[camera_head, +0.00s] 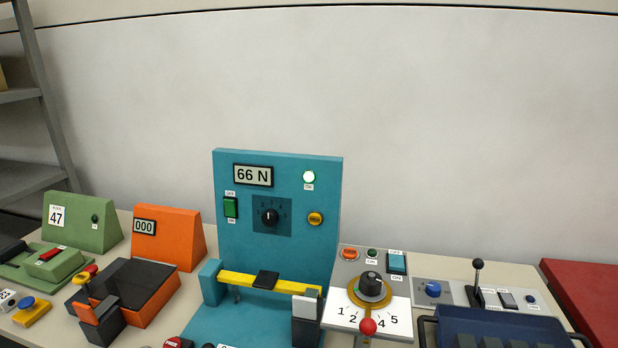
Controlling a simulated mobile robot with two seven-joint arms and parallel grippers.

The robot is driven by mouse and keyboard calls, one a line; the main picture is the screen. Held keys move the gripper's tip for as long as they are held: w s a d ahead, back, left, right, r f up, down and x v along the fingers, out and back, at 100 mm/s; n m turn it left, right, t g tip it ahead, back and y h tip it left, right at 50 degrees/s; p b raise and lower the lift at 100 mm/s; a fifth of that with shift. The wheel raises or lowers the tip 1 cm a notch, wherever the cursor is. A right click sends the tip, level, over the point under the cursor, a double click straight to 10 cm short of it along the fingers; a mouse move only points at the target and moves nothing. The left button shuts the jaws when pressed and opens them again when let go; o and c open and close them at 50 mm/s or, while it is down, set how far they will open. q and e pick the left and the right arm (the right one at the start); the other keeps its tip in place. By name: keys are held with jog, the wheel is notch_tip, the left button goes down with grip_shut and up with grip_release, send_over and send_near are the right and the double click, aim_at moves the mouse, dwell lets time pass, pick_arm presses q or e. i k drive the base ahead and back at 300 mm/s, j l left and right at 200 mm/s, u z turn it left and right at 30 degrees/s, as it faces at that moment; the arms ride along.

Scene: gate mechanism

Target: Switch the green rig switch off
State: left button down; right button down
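The green rig switch (231,207) is a small green rocker in a dark frame, on the left of the upright teal panel (285,225). One small label sits above it and another below it; the upper one seems to read OFF, the lower one ON. I cannot tell which way the rocker is tipped. A round lamp (309,177) at the panel's upper right glows bright greenish white. The display (253,175) reads 66 N. Nothing touches the switch. Neither of my grippers shows in the head view.
The panel also has a black dial (269,217) and a yellow button (315,218). A yellow bar (236,280) crosses in front, low down. An orange device (180,237) and a green device (85,222) stand left. A numbered dial unit (340,303) and a dark blue case (500,331) stand right.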

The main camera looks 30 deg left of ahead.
aim_at(230, 203)
jog(key=u, duration=1.35)
